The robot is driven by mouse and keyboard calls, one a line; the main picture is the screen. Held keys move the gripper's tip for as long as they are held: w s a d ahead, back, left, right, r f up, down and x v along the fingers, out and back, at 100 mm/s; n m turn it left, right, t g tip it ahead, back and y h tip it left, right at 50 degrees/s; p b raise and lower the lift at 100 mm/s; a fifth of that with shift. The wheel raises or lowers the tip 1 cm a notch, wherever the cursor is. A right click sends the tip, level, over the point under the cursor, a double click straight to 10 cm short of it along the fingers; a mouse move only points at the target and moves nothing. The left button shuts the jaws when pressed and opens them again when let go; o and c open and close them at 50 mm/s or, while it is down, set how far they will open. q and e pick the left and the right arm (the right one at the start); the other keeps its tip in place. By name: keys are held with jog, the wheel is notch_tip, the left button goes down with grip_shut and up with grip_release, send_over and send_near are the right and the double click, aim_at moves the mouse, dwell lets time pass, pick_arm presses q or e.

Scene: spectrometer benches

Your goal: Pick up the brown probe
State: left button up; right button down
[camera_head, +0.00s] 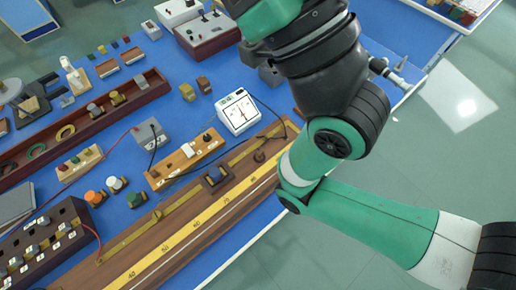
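A small dark brown piece (259,156) stands near the right end of the long wooden metre bridge (165,232) and may be the brown probe; it is too small to tell for certain. A dark brown block-like slider (215,177) sits further left on the same board. One green and black arm of mine crosses the right half of the view and hides part of the bench behind it. Neither of my grippers shows, so I cannot see where they are relative to the brown piece.
A white meter (237,112) and a wooden key block (186,160) stand behind the bridge. A dark switch box (45,242) is at the lower left, with several coloured knobs nearby. Wires run across the blue bench. The bench's right edge drops to open floor (330,255).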

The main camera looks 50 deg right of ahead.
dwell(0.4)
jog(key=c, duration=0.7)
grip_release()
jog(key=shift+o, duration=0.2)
